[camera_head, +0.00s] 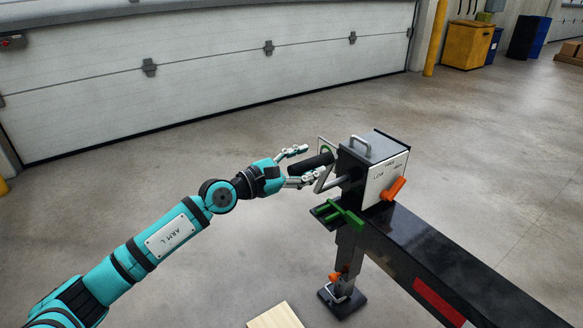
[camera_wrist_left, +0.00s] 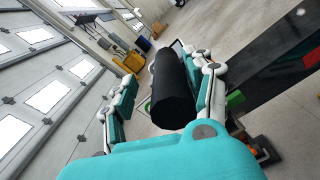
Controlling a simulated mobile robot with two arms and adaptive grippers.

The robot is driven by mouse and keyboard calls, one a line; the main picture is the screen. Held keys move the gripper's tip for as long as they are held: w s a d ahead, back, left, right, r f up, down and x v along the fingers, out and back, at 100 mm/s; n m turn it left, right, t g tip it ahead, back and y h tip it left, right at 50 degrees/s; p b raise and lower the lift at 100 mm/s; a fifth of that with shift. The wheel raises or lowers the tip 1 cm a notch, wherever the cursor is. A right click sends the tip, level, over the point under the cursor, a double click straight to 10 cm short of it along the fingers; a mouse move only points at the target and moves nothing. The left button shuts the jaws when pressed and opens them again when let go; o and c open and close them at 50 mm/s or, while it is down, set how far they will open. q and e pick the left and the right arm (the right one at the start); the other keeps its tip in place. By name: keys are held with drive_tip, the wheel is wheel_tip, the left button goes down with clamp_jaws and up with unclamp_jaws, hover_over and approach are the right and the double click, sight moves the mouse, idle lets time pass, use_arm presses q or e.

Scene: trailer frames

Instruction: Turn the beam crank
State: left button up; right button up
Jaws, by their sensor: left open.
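The crank has a black cylindrical grip (camera_head: 316,163) on a bent grey metal arm (camera_head: 334,183), which runs into the left side of a grey gearbox (camera_head: 372,150) on a dark beam (camera_head: 440,258). My left gripper (camera_head: 305,164) is open at the grip, with one finger above it and one below in the head view. In the left wrist view the black grip (camera_wrist_left: 174,92) lies between the spread fingers, nearer the right one. A gap shows on its left; contact on the right cannot be told. My right gripper is not in view.
An orange lever (camera_head: 393,189) sticks out of the gearbox's front plate. A green bracket (camera_head: 343,213) and a support leg (camera_head: 346,262) are below the crank. A wooden board (camera_head: 274,317) lies on the floor.

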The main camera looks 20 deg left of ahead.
use_arm(q)
drive_tip(key=v, duration=1.1)
drive_tip(key=shift+s+a, duration=0.25)
